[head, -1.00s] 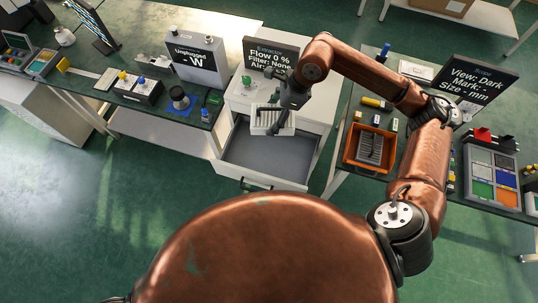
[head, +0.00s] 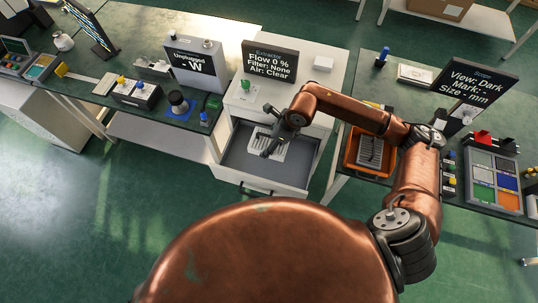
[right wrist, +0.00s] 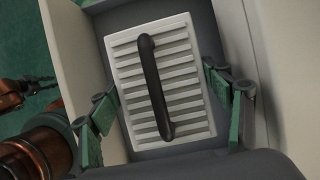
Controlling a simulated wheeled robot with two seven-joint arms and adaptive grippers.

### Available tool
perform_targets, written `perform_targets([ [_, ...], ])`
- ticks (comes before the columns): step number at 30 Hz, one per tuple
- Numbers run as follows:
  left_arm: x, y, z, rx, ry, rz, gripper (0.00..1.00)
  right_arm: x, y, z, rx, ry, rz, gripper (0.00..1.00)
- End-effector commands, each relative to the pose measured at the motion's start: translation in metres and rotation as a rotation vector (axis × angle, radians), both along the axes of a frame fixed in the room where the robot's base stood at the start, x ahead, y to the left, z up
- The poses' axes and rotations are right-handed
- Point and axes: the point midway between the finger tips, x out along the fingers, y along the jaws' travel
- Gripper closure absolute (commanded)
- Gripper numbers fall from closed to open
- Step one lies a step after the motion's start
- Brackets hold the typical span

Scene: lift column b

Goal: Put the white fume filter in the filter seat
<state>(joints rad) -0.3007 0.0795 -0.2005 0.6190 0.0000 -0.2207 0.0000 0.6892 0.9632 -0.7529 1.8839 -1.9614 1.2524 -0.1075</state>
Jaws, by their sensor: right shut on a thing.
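A white slatted panel with a dark bar handle (right wrist: 185,112) fills the middle of the right wrist view. It also shows in the head view (head: 281,152), over the open grey drawer (head: 236,158) of the extractor cabinet. My right gripper (head: 268,143) is shut on this panel, its green fingers at the two side edges. A plain white block (head: 322,64) sits on the cabinet top, right of the extractor screen (head: 269,61), which reads "Filter: None". I cannot tell for sure which white thing is the fume filter. The filter seat cannot be made out.
An orange crate (head: 352,166) with a grey ribbed thing stands on the right bench, partly behind my right arm. The scope screen (head: 477,81) and a tray of coloured compartments (head: 494,178) are further right. The left bench holds a grey "Unplugged" unit (head: 196,63).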

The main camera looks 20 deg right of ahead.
Motion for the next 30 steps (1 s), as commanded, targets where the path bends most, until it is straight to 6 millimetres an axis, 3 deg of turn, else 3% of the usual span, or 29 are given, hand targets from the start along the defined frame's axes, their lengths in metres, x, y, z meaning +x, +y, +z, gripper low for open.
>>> perform_targets([
  [3,0.004,-0.001,-0.001,-0.001,-0.006,-0.001,0.75,-0.001,0.001,-0.032,0.003,0.004,-0.001,0.61],
  [9,0.005,-0.001,-0.003,-0.001,-0.007,-0.001,0.75,0.000,0.000,-0.068,0.002,0.001,-0.001,0.61],
  [17,0.003,0.000,-0.004,0.000,-0.004,-0.001,0.75,0.000,0.001,-0.086,0.002,0.001,0.000,0.61],
  [24,0.000,0.000,-0.006,0.000,0.000,0.000,0.75,0.000,0.001,-0.118,0.003,-0.001,-0.001,0.61],
  [30,-0.001,0.000,-0.006,0.000,0.001,0.000,0.75,0.000,0.001,-0.119,0.001,-0.001,0.001,0.61],
])
